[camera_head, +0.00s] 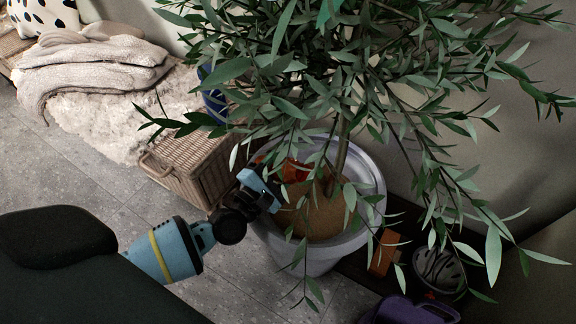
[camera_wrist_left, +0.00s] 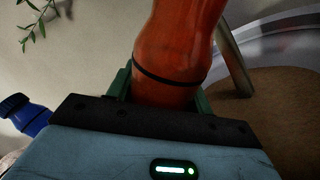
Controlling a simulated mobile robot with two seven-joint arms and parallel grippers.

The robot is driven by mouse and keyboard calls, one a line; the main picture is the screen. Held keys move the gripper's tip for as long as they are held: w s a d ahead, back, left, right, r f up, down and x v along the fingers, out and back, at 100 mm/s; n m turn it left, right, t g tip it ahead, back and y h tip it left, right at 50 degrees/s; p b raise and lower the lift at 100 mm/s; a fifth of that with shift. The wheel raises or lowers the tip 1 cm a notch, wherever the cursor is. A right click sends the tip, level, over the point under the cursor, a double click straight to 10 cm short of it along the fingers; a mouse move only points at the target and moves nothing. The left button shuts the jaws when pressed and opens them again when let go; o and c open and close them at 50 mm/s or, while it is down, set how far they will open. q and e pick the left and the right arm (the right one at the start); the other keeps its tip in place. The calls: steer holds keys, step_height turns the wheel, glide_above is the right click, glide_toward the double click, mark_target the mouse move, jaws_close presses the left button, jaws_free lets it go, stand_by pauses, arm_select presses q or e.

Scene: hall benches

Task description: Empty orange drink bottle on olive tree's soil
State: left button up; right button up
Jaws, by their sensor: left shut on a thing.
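The olive tree (camera_head: 345,130) stands in a pale grey pot (camera_head: 375,185) with brown soil (camera_head: 318,212). My left gripper (camera_head: 274,184) reaches over the pot's left rim and is shut on the orange drink bottle (camera_head: 294,170). Leaves hide part of the bottle in the head view. In the left wrist view the orange bottle (camera_wrist_left: 178,45), with a dark band, stands between the green fingers of my left gripper (camera_wrist_left: 158,90). The soil (camera_wrist_left: 270,115) and trunk show to its right. I cannot tell whether the bottle touches the soil. My right gripper is not in view.
A bench with a fluffy throw (camera_head: 105,120) and folded blanket (camera_head: 90,68) is further left. A purple item (camera_head: 410,312) and a helmet-like thing (camera_head: 438,270) lie right. Branches overhang the pot.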

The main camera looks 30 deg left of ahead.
arm_select(q)
steer(key=shift+a+r+m+h+p, duration=0.15)
steer(key=shift+r+m+p, duration=0.2)
steer(key=shift+r+m, duration=0.2)
steer(key=shift+a+r+m+h+p, duration=0.15)
steer(key=shift+r+m+p, duration=0.2)
steer(key=shift+m, duration=0.3)
steer(key=shift+w+f+m, duration=0.1)
steer(key=shift+f+m, duration=0.1)
steer(key=shift+m, duration=0.6)
steer(key=shift+f, duration=0.1)
steer(key=shift+m, duration=0.3)
